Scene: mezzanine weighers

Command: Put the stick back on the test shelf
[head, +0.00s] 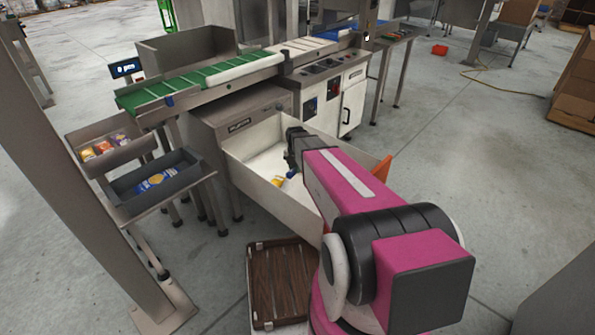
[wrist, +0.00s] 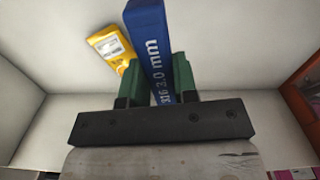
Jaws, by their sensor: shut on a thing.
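My gripper (wrist: 156,79) is shut on a blue stick (wrist: 149,35) marked "316 3.0 mm", which sits between its two green fingers. In the head view my gripper (head: 294,160) is down inside an open white bin (head: 268,188). Only a small bit of blue shows at its tip there, and my arm hides part of the bin. A yellow packet (wrist: 109,45) lies in the bin beside the stick; it also shows in the head view (head: 278,181). I cannot tell for sure which surface is the test shelf.
A stand at the left holds a tray of small packets (head: 121,153) and a dark tray (head: 186,166) with a blue packet (head: 153,183). A green conveyor (head: 190,84) runs behind the bin. A brown slatted crate (head: 278,280) is on the floor in front. Open floor lies right.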

